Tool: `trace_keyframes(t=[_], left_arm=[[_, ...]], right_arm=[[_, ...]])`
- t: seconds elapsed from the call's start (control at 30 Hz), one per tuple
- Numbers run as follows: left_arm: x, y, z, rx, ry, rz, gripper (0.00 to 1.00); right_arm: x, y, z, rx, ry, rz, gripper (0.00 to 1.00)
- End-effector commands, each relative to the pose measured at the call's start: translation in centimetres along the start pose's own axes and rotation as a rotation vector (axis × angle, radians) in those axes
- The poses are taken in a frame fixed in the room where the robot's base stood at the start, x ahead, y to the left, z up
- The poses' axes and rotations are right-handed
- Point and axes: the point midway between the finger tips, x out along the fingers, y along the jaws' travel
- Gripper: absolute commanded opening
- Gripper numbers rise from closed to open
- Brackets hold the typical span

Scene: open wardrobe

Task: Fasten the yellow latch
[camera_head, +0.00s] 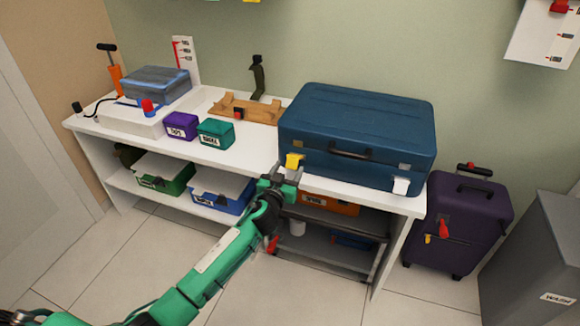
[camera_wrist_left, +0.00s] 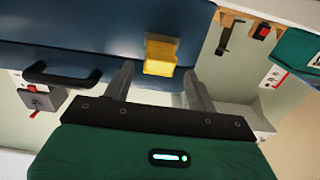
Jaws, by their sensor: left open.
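The yellow latch (camera_head: 294,160) is on the left part of the front face of the closed blue suitcase (camera_head: 355,122), which lies on the white bench. My left gripper (camera_head: 287,173) is just in front of and slightly below the latch, open and empty. In the left wrist view, the yellow latch (camera_wrist_left: 160,56) shows beyond and between the two spread fingers (camera_wrist_left: 158,85), with no visible contact. Its flap appears to stick out from the suitcase face; I cannot tell whether it is hooked. My right gripper is not in view.
Left along the bench (camera_head: 250,154) stand a teal box (camera_head: 216,133), a purple box (camera_head: 182,126) and a wooden rack (camera_head: 250,109). A purple trolley case (camera_head: 457,222) stands right on the floor.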

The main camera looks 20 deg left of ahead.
Motion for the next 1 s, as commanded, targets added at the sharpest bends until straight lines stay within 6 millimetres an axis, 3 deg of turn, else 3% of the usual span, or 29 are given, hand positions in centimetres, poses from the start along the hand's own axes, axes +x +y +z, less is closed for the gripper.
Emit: trace_keyframes(t=[0.2,0.57,0.77,1.0], left_arm=[[2.0,0.0,0.0,0.000,0.000,0.000,0.57],[2.4,0.0,0.0,0.000,0.000,0.000,0.57],[2.4,0.0,0.0,0.000,0.000,0.000,0.20],[2.4,0.0,-0.1,0.000,-0.003,0.000,0.18]], right_arm=[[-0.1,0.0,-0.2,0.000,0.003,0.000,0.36],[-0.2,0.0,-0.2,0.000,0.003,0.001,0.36],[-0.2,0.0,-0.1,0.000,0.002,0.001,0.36],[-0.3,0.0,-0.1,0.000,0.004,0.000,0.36]])
